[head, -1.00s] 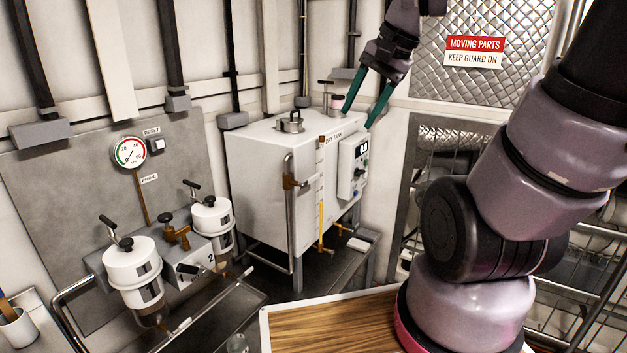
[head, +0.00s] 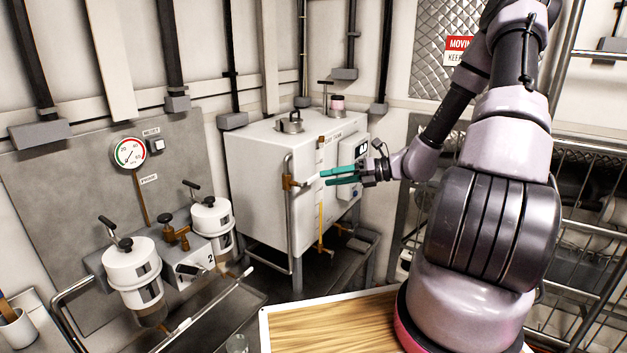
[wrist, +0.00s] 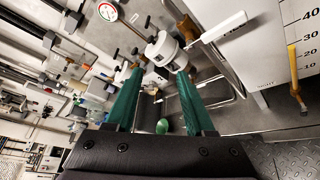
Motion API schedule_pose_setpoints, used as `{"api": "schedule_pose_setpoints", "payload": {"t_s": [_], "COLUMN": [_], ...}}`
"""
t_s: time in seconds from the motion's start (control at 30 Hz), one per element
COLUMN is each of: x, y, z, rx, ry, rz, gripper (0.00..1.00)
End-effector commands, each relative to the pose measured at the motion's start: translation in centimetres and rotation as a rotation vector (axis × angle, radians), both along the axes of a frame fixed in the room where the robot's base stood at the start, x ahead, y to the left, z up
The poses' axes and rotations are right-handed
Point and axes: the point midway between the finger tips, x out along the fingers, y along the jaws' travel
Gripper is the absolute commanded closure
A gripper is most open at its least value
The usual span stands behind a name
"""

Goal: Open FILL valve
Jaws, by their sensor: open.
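The white day tank (head: 262,185) stands against the back wall. A brass valve (head: 290,183) sits on the pipe at its front left corner. In the wrist view this valve (wrist: 187,27) shows a pale lever (wrist: 223,26) pointing right. I cannot read a FILL label on it. My gripper (head: 324,177) is open and empty, in front of the tank and just right of the valve. It is turned sideways, fingers pointing left. In the wrist view my gripper (wrist: 160,72) has its two green fingers apart, with the lever beyond and to the right of them.
A sight gauge with a yellow column (head: 321,222) and a control box (head: 353,160) are on the tank front. White filter canisters (head: 131,265) and a pressure gauge (head: 129,153) are at left. A wooden-topped table (head: 330,325) is in front.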

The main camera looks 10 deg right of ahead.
Motion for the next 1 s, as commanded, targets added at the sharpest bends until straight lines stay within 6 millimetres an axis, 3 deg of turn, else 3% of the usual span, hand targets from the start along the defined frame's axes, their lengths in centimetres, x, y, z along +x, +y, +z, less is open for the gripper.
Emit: {"api": "schedule_pose_setpoints", "payload": {"t_s": [0.23, 0.5, 0.67, 1.0], "x": [3.6, 5.2, 6.3, 10.7], "y": [-3.2, -4.7, -3.6, 0.9], "z": [-4.2, -5.9, -5.9, -5.9], "rx": [0.400, 0.579, 0.583, 0.581], "ry": [0.290, 0.407, 0.410, 0.409], "rz": [-0.326, -0.456, -0.458, -0.457], "gripper": [0.46, 0.46, 0.46, 0.46]}}
